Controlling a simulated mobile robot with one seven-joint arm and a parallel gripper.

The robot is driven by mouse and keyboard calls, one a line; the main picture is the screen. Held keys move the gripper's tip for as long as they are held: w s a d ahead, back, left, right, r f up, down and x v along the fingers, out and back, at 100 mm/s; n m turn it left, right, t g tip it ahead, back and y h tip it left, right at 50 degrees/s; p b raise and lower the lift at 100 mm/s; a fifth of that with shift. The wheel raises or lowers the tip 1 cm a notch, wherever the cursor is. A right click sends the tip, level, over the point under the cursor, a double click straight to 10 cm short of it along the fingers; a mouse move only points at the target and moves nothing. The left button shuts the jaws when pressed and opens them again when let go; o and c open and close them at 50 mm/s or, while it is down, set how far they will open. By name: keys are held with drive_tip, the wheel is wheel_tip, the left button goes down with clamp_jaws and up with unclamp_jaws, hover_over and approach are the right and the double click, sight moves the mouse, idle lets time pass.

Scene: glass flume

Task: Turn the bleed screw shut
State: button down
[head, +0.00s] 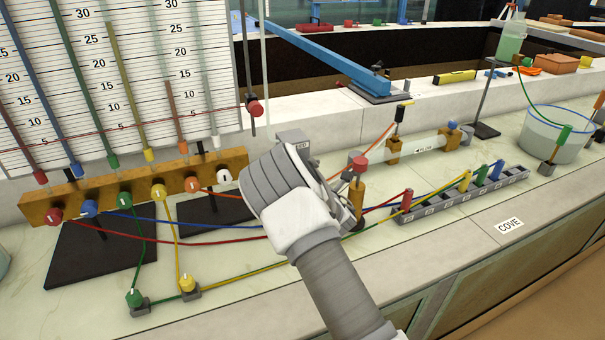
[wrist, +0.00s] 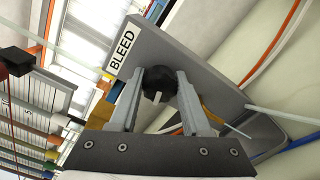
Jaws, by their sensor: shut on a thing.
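The bleed screw (wrist: 158,78) is a round black knob with a pale mark on its face. It sits on a grey bracket (wrist: 205,58) beside a white BLEED label (wrist: 123,48). In the wrist view my gripper (wrist: 168,88) has one finger on each side of the knob and is shut on it. In the head view my white and grey wrist covers the fingers and the screw. Only the top of the grey bracket (head: 293,139) shows there, with part of its label.
A manometer board (head: 215,70) with coloured tubes and a brass valve manifold (head: 130,190) stand at the left. Coloured hoses cross the bench below my wrist. A grey port block (head: 460,198) and a glass bucket (head: 545,135) stand at the right. A red clamp knob (head: 256,108) is close by.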

drive_tip(key=m+b, duration=0.1)
drive_tip(key=m, duration=0.1)
drive_tip(key=m+b, duration=0.1)
drive_tip(key=b, duration=0.1)
drive_tip(key=m+b, duration=0.2)
drive_tip(key=shift+d+f+m, duration=0.1)
drive_tip(key=shift+f+m, duration=0.15)
drive_tip(key=shift+m, duration=0.05)
drive_tip(key=m+b, duration=0.5)
drive_tip(key=shift+m, duration=0.3)
drive_tip(key=m+b, duration=0.4)
drive_tip(key=m, duration=0.1)
drive_tip(key=m+b, duration=0.2)
drive_tip(key=m, duration=0.3)
drive_tip(key=shift+c, duration=1.9)
unclamp_jaws()
drive_tip(key=shift+s+r, duration=0.1)
